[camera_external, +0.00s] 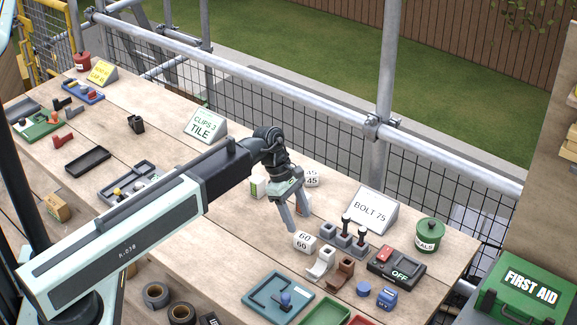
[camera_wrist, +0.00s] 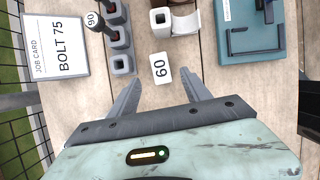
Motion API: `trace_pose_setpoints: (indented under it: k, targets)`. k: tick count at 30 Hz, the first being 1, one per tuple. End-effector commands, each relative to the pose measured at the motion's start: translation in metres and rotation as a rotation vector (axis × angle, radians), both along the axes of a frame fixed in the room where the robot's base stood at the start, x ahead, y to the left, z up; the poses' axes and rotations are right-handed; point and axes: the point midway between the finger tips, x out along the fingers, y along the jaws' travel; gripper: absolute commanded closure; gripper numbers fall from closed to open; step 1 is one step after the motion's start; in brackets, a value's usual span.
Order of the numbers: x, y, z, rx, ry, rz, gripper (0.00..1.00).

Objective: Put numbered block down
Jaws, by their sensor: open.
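The white numbered block marked 60 (camera_external: 303,242) stands on the wooden table in front of the bolt rack. In the wrist view the block (camera_wrist: 161,76) lies just beyond and between my fingertips, and the table shows between it and each finger. My gripper (camera_external: 297,218) is open and empty, pointing down at the table beside the block; its spread fingers also show in the wrist view (camera_wrist: 163,90). A second white block marked 45 (camera_external: 312,177) stands farther back, behind my gripper. The job card (camera_external: 371,210) reads BOLT 75.
A grey rack (camera_external: 343,238) with upright black pegs stands right of the block. A white bracket (camera_external: 321,263), a brown bracket (camera_external: 341,272) and a teal tray (camera_external: 278,298) lie nearer the front. An OFF switch box (camera_external: 396,267) and green pot (camera_external: 429,234) are farther right.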

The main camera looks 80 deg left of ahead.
Motion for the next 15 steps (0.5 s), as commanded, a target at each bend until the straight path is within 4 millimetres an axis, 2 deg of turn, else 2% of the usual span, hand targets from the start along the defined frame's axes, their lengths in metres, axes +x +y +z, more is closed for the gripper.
trace_pose_setpoints:
  k: [7,12,15]
  targets:
    - [0.006,-0.005,-0.028,-0.002,-0.001,0.001,0.44]
    - [0.008,-0.007,-0.029,-0.003,-0.001,0.001,0.44]
    - [0.01,-0.009,-0.039,-0.003,-0.001,0.001,0.44]
